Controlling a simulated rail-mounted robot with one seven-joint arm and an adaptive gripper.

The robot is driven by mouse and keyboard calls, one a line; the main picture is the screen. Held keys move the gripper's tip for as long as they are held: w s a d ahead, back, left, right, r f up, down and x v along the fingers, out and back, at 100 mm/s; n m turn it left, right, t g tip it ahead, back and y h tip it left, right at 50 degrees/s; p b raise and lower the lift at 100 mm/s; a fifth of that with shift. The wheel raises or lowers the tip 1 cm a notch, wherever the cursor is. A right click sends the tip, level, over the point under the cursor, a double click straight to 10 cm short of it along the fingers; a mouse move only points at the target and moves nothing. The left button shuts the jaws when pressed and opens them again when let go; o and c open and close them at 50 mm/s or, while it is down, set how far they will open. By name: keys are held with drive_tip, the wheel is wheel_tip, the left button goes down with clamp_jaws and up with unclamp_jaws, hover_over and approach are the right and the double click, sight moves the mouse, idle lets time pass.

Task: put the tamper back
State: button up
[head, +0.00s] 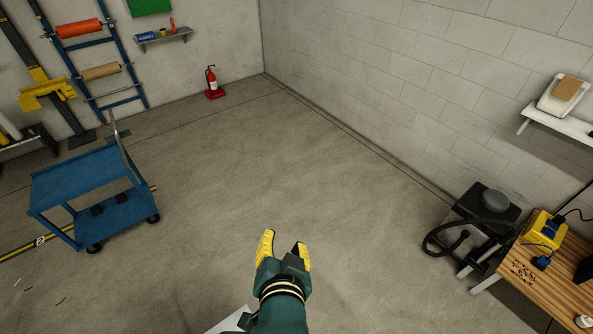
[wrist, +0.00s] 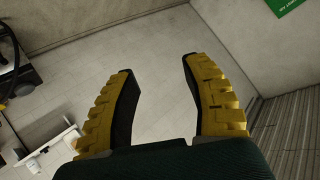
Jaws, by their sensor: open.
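My gripper (head: 285,242) is in the lower middle of the head view, with its yellow fingers spread and nothing between them. In the wrist view my gripper (wrist: 157,66) is also open and empty, with a bare wall behind the fingers. I cannot make out a tamper in either view. A wooden table (head: 549,280) stands at the lower right of the head view, well to the right of my gripper. A white cup-like item (head: 584,321) and scattered small brown bits (head: 523,271) are on it.
A blue cart (head: 80,175) stands at left. A black unit with a hose (head: 485,205) and a yellow box (head: 543,228) are at right. A white shelf (head: 555,124) is on the right wall. A red extinguisher (head: 212,82) stands at the back. The middle floor is clear.

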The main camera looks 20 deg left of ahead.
drive_tip(key=s+d+r+t+h, duration=0.2)
drive_tip(key=d+r+t, duration=0.3)
drive_tip(key=d+r, duration=0.5)
drive_tip(key=s+d+r+t+h, duration=0.2)
drive_tip(key=d+r+t+h, duration=0.2)
drive_tip(key=d+r, duration=0.6)
wheel_tip(320, 180, up, 8)
drive_tip(key=shift+d+r+t, duration=0.15)
drive_tip(key=shift+d+t, duration=0.25)
drive_tip(key=shift+t, duration=0.6)
wheel_tip(320, 180, up, 8)
drive_tip(key=p, duration=0.7)
drive_tip(key=shift+p, duration=0.4)
drive_tip(key=shift+w, duration=0.1)
